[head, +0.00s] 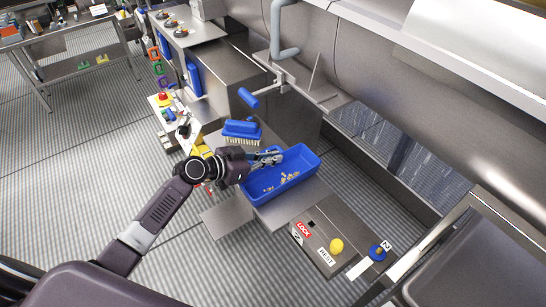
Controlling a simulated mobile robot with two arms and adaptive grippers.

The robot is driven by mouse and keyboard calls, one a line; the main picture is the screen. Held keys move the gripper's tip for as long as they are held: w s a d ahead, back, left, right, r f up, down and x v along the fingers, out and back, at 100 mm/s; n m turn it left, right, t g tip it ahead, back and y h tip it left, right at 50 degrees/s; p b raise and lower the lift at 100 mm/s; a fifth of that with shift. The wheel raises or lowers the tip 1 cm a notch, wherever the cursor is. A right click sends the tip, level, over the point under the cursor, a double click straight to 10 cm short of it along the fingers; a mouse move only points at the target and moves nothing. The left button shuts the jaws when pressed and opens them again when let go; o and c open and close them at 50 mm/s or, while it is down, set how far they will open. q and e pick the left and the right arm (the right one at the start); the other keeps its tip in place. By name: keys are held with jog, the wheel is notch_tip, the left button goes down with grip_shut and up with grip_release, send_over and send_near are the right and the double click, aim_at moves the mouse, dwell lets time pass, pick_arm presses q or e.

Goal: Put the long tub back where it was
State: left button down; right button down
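The long tub (308,163) is a blue rectangular tub with pale crumbs or pieces scattered on its floor. It sits on a metal ledge near the middle of the head view. My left gripper (272,158) is at the tub's far left side, with its fingers over or at the rim. The fingers are small here and partly merge with the tub, so I cannot tell whether they are closed on the wall. My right gripper is not in view.
A blue brush (241,131) with pale bristles lies just behind the tub. A panel (318,238) with LOCK and REST labels and a yellow knob (336,245) is in front. A blue knob (377,252) is to its right. A bare metal plate (228,214) is left.

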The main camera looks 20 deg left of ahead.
pick_arm(q)
jog(key=shift+f+b, duration=0.2)
jog(key=shift+b, duration=0.1)
jog(key=c, duration=2.2)
grip_release()
jog(key=shift+r, duration=0.1)
jog(key=shift+o, duration=0.2)
jog(key=shift+r+p, duration=0.25)
jog(key=shift+p, duration=0.15)
jog(key=b+v, duration=0.1)
jog(key=v, duration=0.2)
jog(key=b+v, duration=0.1)
jog(key=v, duration=0.3)
jog(key=b+v, duration=0.1)
jog(key=v, duration=0.2)
jog(key=shift+s+a+f, duration=0.2)
jog(key=shift+s+a, duration=0.05)
jog(key=shift+v, duration=0.75)
jog(key=shift+r, duration=0.15)
